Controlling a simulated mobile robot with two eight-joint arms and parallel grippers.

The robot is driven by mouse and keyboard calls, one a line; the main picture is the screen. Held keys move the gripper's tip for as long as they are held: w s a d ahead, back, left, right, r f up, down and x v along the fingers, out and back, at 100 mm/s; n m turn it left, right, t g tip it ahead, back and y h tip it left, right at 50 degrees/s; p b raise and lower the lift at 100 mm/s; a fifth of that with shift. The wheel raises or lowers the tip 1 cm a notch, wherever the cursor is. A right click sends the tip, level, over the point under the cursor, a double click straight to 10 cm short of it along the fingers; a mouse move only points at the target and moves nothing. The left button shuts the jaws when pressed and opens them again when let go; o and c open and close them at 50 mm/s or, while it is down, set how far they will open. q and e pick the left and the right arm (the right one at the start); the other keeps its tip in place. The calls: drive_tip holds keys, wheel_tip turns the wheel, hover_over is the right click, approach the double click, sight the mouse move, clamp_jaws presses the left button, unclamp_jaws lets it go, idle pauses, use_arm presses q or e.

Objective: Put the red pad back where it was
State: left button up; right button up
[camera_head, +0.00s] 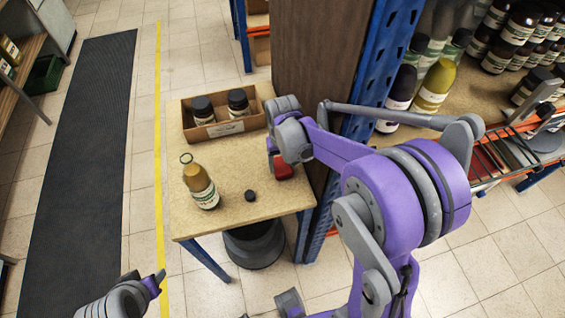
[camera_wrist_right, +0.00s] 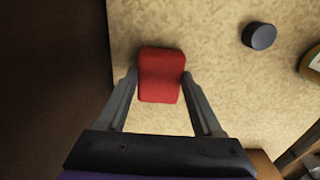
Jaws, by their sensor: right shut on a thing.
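The red pad (camera_head: 284,172) is at the right side of the small wooden table (camera_head: 232,225), partly hidden by my right gripper (camera_head: 278,160). In the right wrist view the red pad (camera_wrist_right: 160,76) sits between the two fingertips of that gripper (camera_wrist_right: 160,78), which is shut on it. The pad is on or just above the tabletop; I cannot tell which. My left gripper (camera_head: 153,284) shows only in part at the bottom left of the head view, away from the table, and its jaws are unclear.
A yellow-brown bottle (camera_head: 200,186) stands at the table's left, and a small dark cap (camera_head: 250,196) lies near the middle. A cardboard box (camera_head: 226,128) with two dark jars is at the back. A blue-framed shelf (camera_head: 378,70) rises close on the right.

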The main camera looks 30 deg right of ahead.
sight(283, 166)
drive_tip(key=shift+f, duration=0.2)
drive_tip(key=o, duration=1.3)
drive_tip(key=shift+r, duration=0.1)
drive_tip(key=shift+r, duration=0.25)
wheel_tip(283, 166, up, 11)
drive_tip(key=p, duration=0.1)
drive_tip(key=s+a+f+n+t, duration=0.1)
drive_tip(key=s+a, duration=0.1)
drive_tip(key=s, duration=0.3)
drive_tip(key=s+a+f+t, duration=0.1)
drive_tip(key=s+a+t, duration=0.1)
drive_tip(key=s, duration=0.3)
drive_tip(key=s+a+f+n+t, duration=0.1)
drive_tip(key=s+a+t, duration=0.1)
drive_tip(key=s, duration=0.3)
drive_tip(key=shift+s+a+f+n, duration=0.3)
drive_tip(key=shift+a, duration=0.1)
